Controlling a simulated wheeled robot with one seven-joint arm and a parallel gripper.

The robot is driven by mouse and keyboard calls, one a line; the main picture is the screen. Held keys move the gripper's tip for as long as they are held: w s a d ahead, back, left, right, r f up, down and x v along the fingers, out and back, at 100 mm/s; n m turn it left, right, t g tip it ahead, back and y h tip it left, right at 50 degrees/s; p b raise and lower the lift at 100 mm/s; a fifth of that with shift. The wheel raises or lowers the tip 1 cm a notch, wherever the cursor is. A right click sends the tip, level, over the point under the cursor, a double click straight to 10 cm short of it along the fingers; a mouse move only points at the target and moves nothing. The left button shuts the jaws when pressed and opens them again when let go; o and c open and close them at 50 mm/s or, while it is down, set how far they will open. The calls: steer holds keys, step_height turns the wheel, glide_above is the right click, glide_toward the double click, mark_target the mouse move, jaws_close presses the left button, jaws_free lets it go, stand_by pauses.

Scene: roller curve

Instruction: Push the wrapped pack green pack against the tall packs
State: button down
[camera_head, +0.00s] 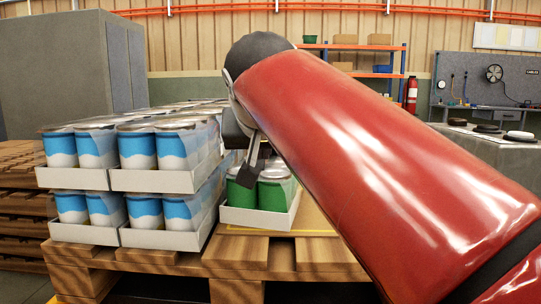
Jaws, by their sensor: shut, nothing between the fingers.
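The green pack (274,192) is a white tray of green cans under clear wrap. It stands on the wooden pallet (238,253), close to the right side of the tall packs. The tall packs (165,181) are stacked white trays of blue and white cans. My gripper (248,175) is shut and empty, pointing down at the green pack's front left cans. I cannot tell whether its tip touches them. My red arm hides the area behind and right of the green pack.
A stack of brown pallets (22,190) stands at the left, with a grey cabinet (75,65) behind. A grey counter (490,145) with round items is at the right. Bare pallet boards show in front of the green pack.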

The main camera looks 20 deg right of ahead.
steer(key=w, duration=0.4)
steer(key=w+d+p, duration=0.1)
steer(key=w, duration=0.3)
steer(key=w+d+p, duration=0.1)
steer(key=w, duration=0.3)
steer(key=shift+w+d+r, duration=0.1)
steer(key=shift+d+r, duration=0.05)
steer(key=shift+d, duration=0.1)
steer(key=shift+f, duration=0.6)
steer(key=shift+s+f+b, duration=0.2)
steer(key=shift+f+b, duration=0.1)
steer(key=shift+b, duration=0.05)
steer(key=shift+f, duration=0.1)
steer(key=shift+s+a+f, duration=0.1)
steer(key=shift+s, duration=0.3)
steer(key=shift+w+r+p, duration=0.1)
steer(key=shift+r+p, duration=0.55)
steer(key=shift+r, duration=0.15)
